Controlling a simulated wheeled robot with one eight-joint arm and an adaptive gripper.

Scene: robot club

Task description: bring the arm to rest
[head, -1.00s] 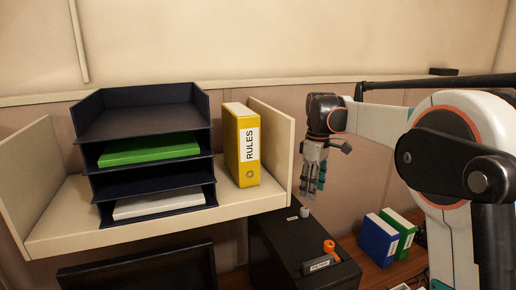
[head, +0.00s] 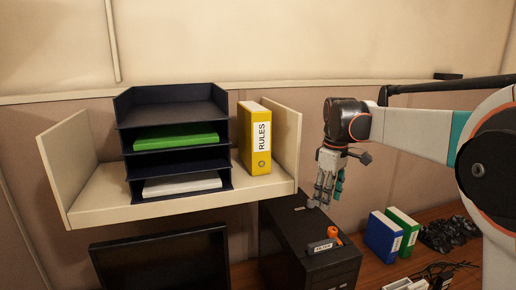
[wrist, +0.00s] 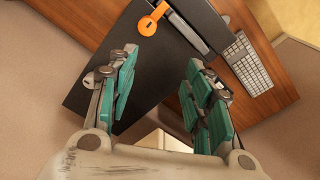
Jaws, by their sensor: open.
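My gripper (head: 325,193) hangs pointing down in the head view, to the right of the wall shelf and above the black cabinet. It is open and empty. In the wrist view its teal-padded fingers (wrist: 160,95) stand wide apart with nothing between them but the background below. My arm reaches in from the right edge of the head view, its forearm about level. The gripper touches nothing that I can see.
The cream shelf (head: 120,203) holds a dark letter tray stack (head: 172,105) and a yellow RULES binder (head: 255,145). Below are the black cabinet (head: 285,235) with an orange item (head: 334,234), a monitor (head: 160,260), and blue (head: 383,236) and green (head: 404,228) binders. A keyboard (wrist: 248,62) shows in the wrist view.

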